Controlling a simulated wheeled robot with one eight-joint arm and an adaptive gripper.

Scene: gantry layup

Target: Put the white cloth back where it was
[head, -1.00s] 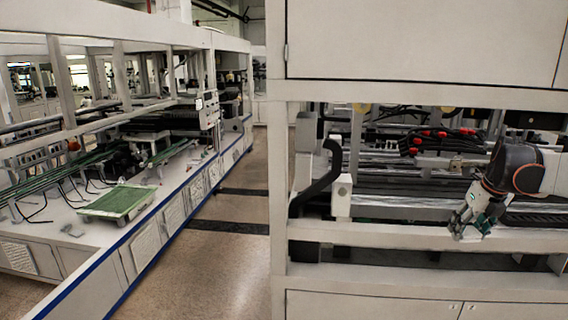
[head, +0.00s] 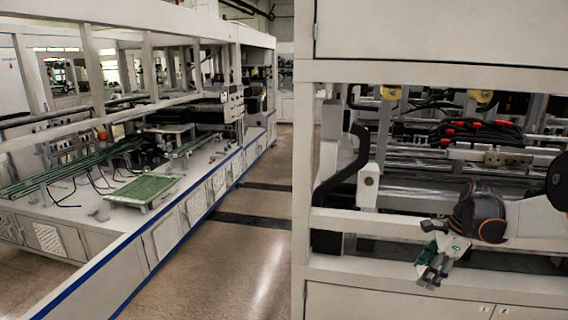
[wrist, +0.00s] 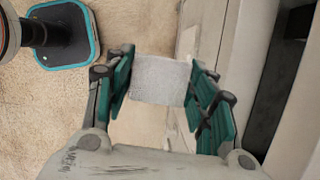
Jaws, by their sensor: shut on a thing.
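The white cloth (wrist: 160,80) is a small, pale, roughly square piece between the green-padded fingers of my gripper (wrist: 163,77) in the wrist view. The fingers press on its left and right sides, and the floor shows behind it. In the head view, my gripper (head: 436,270) hangs at the right, in front of the machine's lower front beam. The cloth cannot be made out clearly there.
The white machine frame (head: 400,228) fills the right, with rails and red-marked cables (head: 478,125) inside. At left, a long white bench (head: 95,240) carries a green tray (head: 145,188). Clear floor (head: 240,255) runs between them.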

